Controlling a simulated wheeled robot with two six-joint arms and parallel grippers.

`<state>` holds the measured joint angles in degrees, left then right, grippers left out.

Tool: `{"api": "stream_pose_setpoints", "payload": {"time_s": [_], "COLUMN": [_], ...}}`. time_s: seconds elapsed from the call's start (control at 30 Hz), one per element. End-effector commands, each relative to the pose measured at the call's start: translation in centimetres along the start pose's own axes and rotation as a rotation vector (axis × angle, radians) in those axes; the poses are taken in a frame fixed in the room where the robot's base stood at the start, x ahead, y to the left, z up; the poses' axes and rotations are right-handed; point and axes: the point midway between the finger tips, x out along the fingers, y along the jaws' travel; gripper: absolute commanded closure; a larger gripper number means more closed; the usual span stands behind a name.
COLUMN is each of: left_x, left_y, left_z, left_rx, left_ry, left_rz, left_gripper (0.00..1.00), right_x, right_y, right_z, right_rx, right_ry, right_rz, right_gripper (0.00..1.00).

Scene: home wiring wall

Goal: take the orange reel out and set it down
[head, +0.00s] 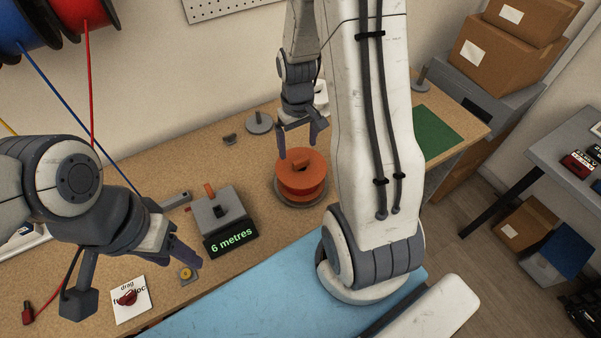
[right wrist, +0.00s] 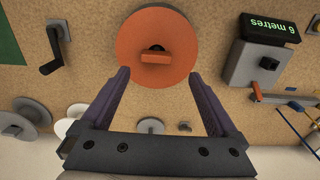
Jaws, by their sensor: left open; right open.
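The orange reel (head: 302,175) lies flat on a grey round base on the wooden bench, with a small orange block-like part on top near its centre. It also shows in the right wrist view (right wrist: 157,30), at the top middle. My right gripper (head: 299,154) is open and empty above the reel's far side; in the right wrist view its two dark fingers (right wrist: 157,78) point at the reel's near edge, with nothing between them. My left gripper (head: 190,262) is at the bench's left, away from the reel; its fingers show only partly.
A grey box with a "6 metres" display (head: 230,239) stands left of the reel. A grey disc with a post (head: 259,123) is behind it. A blue mat (head: 240,300) covers the front. A black crank (right wrist: 52,50) shows in the right wrist view.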

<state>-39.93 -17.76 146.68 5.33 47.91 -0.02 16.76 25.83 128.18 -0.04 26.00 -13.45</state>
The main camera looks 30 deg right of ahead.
Motion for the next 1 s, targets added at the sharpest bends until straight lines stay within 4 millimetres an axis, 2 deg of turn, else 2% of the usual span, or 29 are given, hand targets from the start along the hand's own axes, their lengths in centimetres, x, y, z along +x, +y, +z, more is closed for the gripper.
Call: {"api": "stream_pose_setpoints", "payload": {"time_s": [0.27,0.5,0.6,0.83,0.97,1.0], "left_x": [-0.5,-1.1,-1.1,-1.0,-1.0,-1.0], "left_y": [0.0,0.1,0.1,0.1,0.1,0.1], "left_z": [0.0,-0.1,-0.1,-0.1,-0.1,-0.1], "left_rx": [0.0,0.0,0.0,0.0,0.0,0.0], "left_ry": [0.0,0.0,0.0,0.0,0.0,0.0], "left_rz": [0.0,0.0,0.0,0.0,0.0,0.0], "left_gripper": [0.47,0.47,0.47,0.47,0.47,0.47], "right_x": [2.3,5.7,6.3,6.4,6.4,6.4], "right_y": [0.2,0.6,0.6,0.6,0.6,0.6], "right_z": [0.4,0.6,0.6,0.5,0.5,0.5], "right_rx": [0.001,0.0,0.0,0.0,0.0,0.0], "right_ry": [-0.005,-0.004,-0.002,0.001,0.0,0.0], "right_rz": [-0.001,-0.002,-0.001,0.0,0.0,0.0], "right_gripper": [0.05,0.05,0.05,0.05,0.55,0.7]}}
